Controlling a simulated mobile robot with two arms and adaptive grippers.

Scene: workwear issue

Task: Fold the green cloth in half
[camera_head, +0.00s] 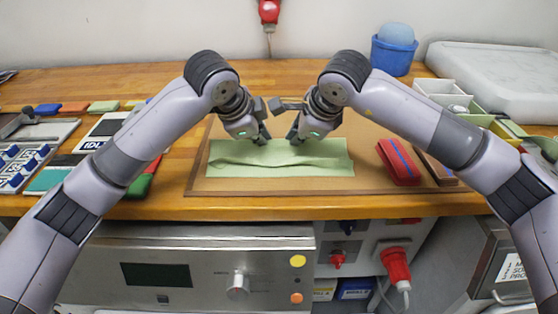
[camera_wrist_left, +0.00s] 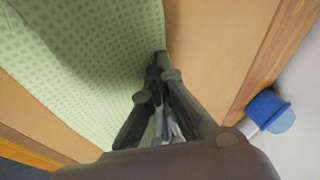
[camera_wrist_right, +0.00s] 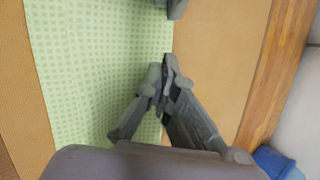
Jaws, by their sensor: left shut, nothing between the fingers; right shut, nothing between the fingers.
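The green cloth (camera_head: 280,170) lies on a brown board on the table, wide from left to right, with a ridge or raised edge running lengthwise across it. It shows a checked pattern in the left wrist view (camera_wrist_left: 95,65) and the right wrist view (camera_wrist_right: 95,70). My left gripper (camera_head: 262,143) and my right gripper (camera_head: 292,143) are close together at the cloth's far edge, near its middle. Both are shut and empty. The left fingertips (camera_wrist_left: 160,58) and the right fingertips (camera_wrist_right: 168,62) appear over or just beside that edge; I cannot tell whether they touch it.
The brown board (camera_head: 225,187) has bare room around the cloth. A red block with a blue stripe (camera_head: 398,162) lies at its right. A blue bucket (camera_head: 393,55) stands behind on the right, near white bins (camera_head: 445,92). Trays and tools crowd the left.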

